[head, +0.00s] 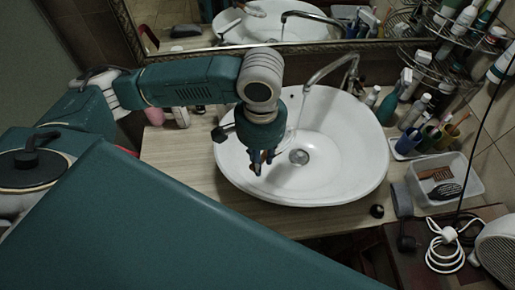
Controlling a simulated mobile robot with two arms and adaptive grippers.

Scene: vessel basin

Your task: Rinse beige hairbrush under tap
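My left gripper (262,163) points down over the left side of the white basin (350,165). Its fingers are small and close together, and a small brownish spot shows beside them. I cannot tell whether they hold anything. No beige hairbrush can be made out clearly. The metal tap (335,68) stands behind the basin, its spout curving over the bowl to the right of my gripper. A faint thin streak below the spout may be running water. The drain (298,157) is in the bowl's middle. My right gripper is not in view.
A clear tray (472,184) at right holds a dark brush (442,191) and a brown comb (436,173). Bottles and cups crowd the counter right of the basin, below a wire rack (425,52). A framed mirror (210,28) is behind. The wooden counter (185,155) left of the basin is mostly clear.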

